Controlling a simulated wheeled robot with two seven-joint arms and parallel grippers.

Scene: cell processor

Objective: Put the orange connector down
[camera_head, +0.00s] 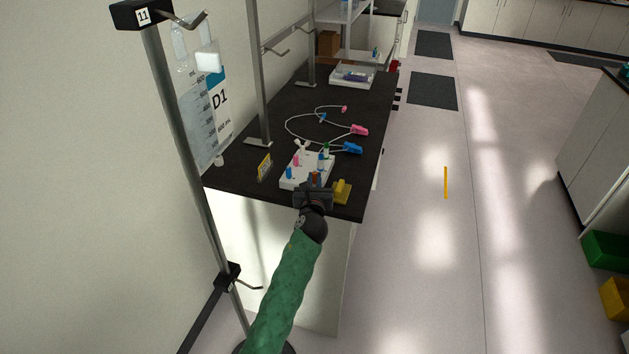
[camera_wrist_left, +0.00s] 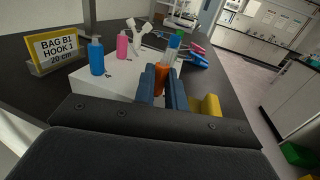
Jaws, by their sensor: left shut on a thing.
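My left gripper (camera_head: 314,184) is at the near end of the dark table, at the front edge of a white block (camera_head: 290,184). In the left wrist view its two blue-grey fingers (camera_wrist_left: 163,87) are shut on the orange connector (camera_wrist_left: 161,78). The orange connector also shows as a small orange spot in the head view (camera_head: 315,175). The fingers hide its lower part, so I cannot tell whether it touches the block. Blue (camera_wrist_left: 96,56) and pink (camera_wrist_left: 122,45) connectors and a white Y-shaped piece (camera_wrist_left: 139,34) stand upright on the block. My right gripper is not in view.
A yellow piece (camera_head: 341,190) lies right of my gripper, near the table edge. A yellow sign (camera_head: 265,167) stands left of the block. Tubing with pink (camera_head: 359,130) and blue (camera_head: 351,148) clamps lies behind. A metal pole (camera_head: 185,150) rises at left.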

